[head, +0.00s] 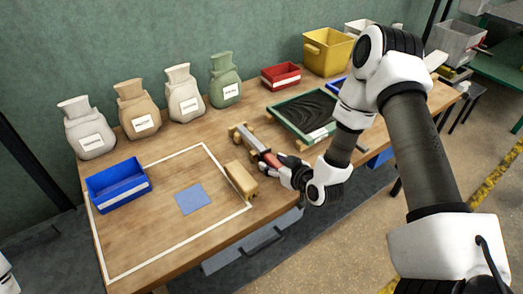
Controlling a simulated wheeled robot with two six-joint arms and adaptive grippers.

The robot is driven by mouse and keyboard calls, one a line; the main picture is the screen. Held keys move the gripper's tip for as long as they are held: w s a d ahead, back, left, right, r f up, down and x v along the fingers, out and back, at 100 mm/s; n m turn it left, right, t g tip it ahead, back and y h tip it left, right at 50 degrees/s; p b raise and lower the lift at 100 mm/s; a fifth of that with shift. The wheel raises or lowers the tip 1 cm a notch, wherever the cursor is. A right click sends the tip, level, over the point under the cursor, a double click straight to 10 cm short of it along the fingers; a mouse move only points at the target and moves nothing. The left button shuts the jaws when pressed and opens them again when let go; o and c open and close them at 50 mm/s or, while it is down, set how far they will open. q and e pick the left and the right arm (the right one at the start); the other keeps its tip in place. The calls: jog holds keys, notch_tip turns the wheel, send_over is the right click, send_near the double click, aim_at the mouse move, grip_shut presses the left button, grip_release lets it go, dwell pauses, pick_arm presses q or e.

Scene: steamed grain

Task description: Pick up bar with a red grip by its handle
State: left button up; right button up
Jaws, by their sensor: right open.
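The bar with a red grip (271,160) lies on the wooden table, with its grey metal part (250,139) pointing to the back left. A small wooden support (237,130) is at its far end. My right gripper (283,167) is open at the near end of the red grip, its dark fingers close to or around it. I cannot tell whether they touch it. The gripper hides part of the grip's near end. My left gripper is not in view.
A wooden block (241,180) stands just left of the grip. A green-framed tray of dark material (306,112) lies right behind. A blue bin (118,184), a blue square (193,199) and several labelled sacks (184,94) are farther left. The white-outlined area is mostly clear.

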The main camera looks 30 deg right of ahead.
jog(key=shift+s, duration=0.1)
grip_shut()
jog(key=shift+r, duration=0.1)
jog(key=shift+r, duration=0.1)
